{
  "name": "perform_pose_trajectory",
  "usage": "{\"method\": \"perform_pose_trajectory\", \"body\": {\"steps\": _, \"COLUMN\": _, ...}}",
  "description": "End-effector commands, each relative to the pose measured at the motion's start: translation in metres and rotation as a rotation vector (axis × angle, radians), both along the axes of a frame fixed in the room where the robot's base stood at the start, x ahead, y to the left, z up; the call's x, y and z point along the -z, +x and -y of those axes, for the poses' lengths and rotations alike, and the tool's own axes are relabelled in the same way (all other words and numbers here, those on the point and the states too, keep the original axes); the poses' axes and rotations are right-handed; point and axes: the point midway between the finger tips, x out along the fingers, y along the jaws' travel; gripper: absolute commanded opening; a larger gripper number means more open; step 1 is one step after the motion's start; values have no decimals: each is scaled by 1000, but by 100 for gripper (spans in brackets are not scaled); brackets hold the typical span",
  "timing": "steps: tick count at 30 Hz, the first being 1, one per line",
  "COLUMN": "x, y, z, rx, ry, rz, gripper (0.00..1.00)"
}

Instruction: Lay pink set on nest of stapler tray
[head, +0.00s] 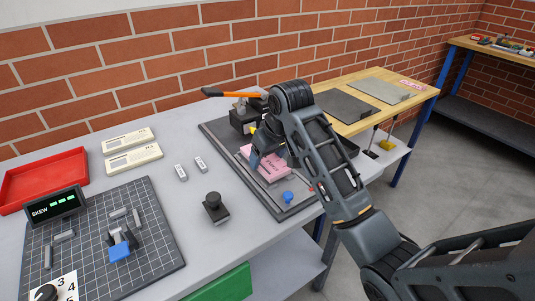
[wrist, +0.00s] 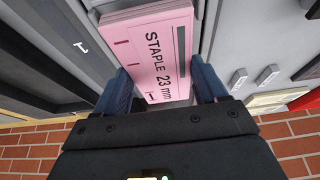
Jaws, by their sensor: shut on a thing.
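The pink set (head: 274,172) is a flat block of pink sheets, printed "STAPLE 23 mm" in the wrist view (wrist: 160,48). My gripper (head: 262,160) is shut on it; in the wrist view its two blue fingers (wrist: 163,86) press its opposite sides. The set is over the dark stapler tray (head: 222,141) in the head view. I cannot tell whether it touches the tray. The stapler (head: 243,119), with an orange lever (head: 232,94), stands at the tray's back. The nest is mostly hidden by the set and my arm.
A blue knob (head: 287,197) sits on the tray's front part. A black-knobbed block (head: 215,208), two small grey blocks (head: 181,173) and two cream devices (head: 133,158) stand left. A gridded board (head: 90,255), SKEW display (head: 54,206) and red tray (head: 42,180) are farther left.

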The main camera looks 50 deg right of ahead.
Motion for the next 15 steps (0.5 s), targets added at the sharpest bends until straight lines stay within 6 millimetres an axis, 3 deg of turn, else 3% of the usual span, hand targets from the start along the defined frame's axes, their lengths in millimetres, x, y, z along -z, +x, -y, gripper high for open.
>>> {"method": "perform_pose_trajectory", "body": {"steps": 15, "x": 4, "y": 0, "z": 0, "rx": 0, "ry": 1, "rz": 1, "gripper": 38}}
